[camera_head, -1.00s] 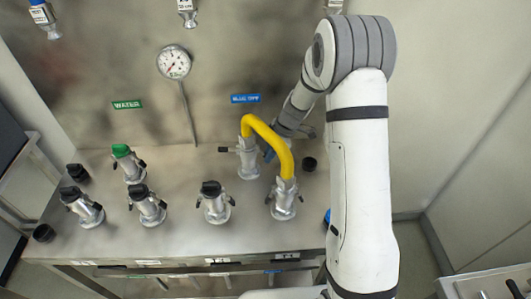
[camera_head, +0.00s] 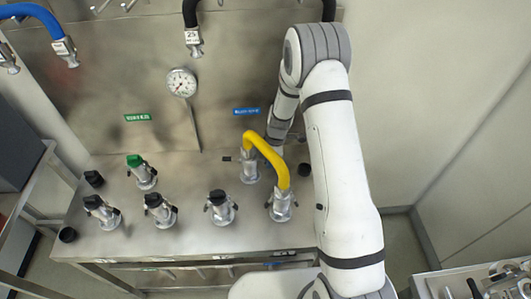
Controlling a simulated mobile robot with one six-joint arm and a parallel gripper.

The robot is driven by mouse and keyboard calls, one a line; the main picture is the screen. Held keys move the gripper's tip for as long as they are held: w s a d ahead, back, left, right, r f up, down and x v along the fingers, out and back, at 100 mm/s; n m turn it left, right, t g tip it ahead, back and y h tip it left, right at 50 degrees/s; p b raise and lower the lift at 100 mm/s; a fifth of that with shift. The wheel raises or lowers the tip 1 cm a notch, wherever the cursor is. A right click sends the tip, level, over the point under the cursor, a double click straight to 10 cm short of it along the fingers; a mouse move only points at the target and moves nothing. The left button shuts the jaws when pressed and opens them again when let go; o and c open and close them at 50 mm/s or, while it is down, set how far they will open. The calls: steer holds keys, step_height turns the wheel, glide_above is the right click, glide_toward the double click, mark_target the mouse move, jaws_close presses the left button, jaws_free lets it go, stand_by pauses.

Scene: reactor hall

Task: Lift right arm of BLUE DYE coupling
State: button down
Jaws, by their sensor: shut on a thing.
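The BLUE DYE coupling (camera_head: 250,170) is a silver fitting on the steel bench, below the blue label (camera_head: 247,111). One end of a curved yellow hose (camera_head: 268,149) sits on it. The hose's other end is on a front right coupling (camera_head: 281,206). The BLUE DYE coupling's left arm (camera_head: 229,158) sticks out sideways. Its right arm is hidden behind the hose and my gripper. My gripper (camera_head: 268,154) reaches down from behind at the coupling's right side and is shut on that right arm. The hose partly covers the fingers, so the grip itself is hard to see.
A green-capped coupling (camera_head: 142,172) stands below the WATER label (camera_head: 138,117). Several black-capped couplings (camera_head: 160,208) stand along the front. A gauge (camera_head: 182,83) is on the back panel. Loose black caps (camera_head: 68,235) lie on the bench. A tray of tools (camera_head: 480,283) is at lower right.

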stand_by(0.3)
steer(key=c, duration=1.3)
jaws_free()
steer(key=shift+c, duration=0.2)
